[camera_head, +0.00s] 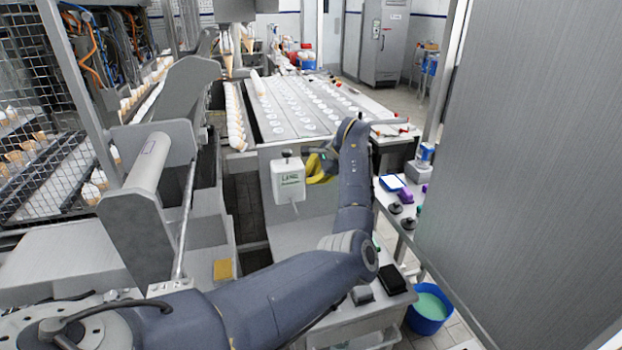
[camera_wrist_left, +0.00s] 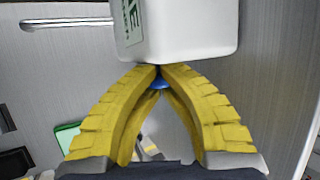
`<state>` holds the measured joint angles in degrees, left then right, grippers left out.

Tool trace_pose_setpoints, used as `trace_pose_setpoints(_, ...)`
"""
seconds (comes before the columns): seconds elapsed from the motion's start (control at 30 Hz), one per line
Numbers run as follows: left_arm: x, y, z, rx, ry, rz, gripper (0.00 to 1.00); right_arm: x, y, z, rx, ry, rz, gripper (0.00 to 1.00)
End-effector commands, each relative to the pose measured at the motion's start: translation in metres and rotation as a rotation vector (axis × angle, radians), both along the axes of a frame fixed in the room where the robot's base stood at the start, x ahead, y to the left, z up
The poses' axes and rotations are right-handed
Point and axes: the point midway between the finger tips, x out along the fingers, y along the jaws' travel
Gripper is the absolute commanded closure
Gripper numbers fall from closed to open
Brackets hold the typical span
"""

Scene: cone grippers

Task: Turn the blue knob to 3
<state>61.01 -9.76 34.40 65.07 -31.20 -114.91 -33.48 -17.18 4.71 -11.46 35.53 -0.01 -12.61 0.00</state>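A white box (camera_head: 287,182) with green lettering and a dark knob on top is mounted on the grey machine in the head view. It also fills the top of the left wrist view (camera_wrist_left: 178,30). The blue knob (camera_wrist_left: 160,83) shows in the left wrist view just below the box, between the yellow fingers. My left gripper (camera_wrist_left: 161,70) has its fingertips closed together around the knob. In the head view my left gripper (camera_head: 318,167) is beside the box's right side, partly behind my arm. The knob's scale and setting cannot be read. My right gripper is not in view.
A conveyor table (camera_head: 300,108) with rows of white items lies behind the box. A side bench (camera_head: 393,217) with dark and purple items stands right of my arm. A large grey panel (camera_head: 530,160) closes off the right. A blue bucket (camera_head: 429,308) stands on the floor.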

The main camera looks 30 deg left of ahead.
Motion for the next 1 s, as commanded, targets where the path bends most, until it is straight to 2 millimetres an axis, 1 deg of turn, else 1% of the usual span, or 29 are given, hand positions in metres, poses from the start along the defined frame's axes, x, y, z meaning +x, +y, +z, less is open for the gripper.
trace_pose_setpoints(0.03,0.0046,-0.0050,0.0012,-0.008,-0.010,-0.011,1.00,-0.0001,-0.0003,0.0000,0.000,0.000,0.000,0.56)
trace_pose_setpoints(0.37,0.0046,-0.0050,0.0011,-0.009,-0.009,-0.010,1.00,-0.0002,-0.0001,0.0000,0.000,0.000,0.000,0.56)
trace_pose_setpoints(0.8,0.0019,-0.0020,0.0000,-0.006,-0.002,-0.004,0.51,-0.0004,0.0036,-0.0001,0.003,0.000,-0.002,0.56)
trace_pose_setpoints(1.0,0.0008,-0.0001,0.0003,-0.003,-0.001,-0.001,0.51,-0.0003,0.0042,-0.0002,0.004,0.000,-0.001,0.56)
